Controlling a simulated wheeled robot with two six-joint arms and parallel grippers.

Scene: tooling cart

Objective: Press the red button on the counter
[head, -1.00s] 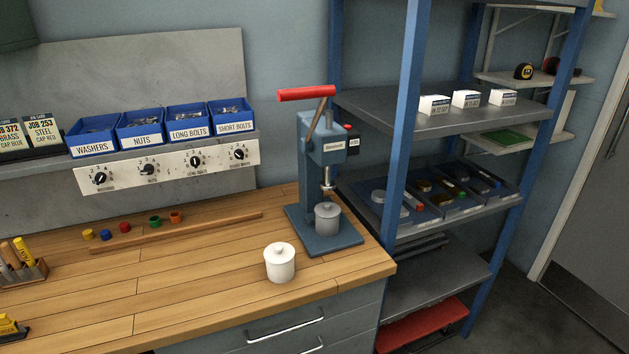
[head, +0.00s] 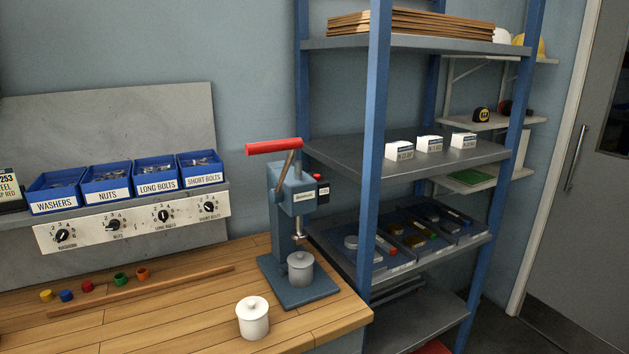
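A small round red piece (head: 87,286) sits on the wooden counter (head: 190,300) at the left, in a row of small coloured pieces. A blue-grey arbor press (head: 292,200) with a red lever handle (head: 274,146) stands at the counter's right end. A small red knob (head: 318,177) tops a black box on the press's right side. A grey lidded pot (head: 300,268) sits on the press base under the ram. Neither of my grippers is in view.
A white lidded pot (head: 252,318) stands near the counter's front edge. A wooden strip (head: 150,290) lies behind it. Blue bins (head: 157,177) sit above a dial panel (head: 136,222). A blue-framed shelf rack (head: 374,150) stands close to the right of the press.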

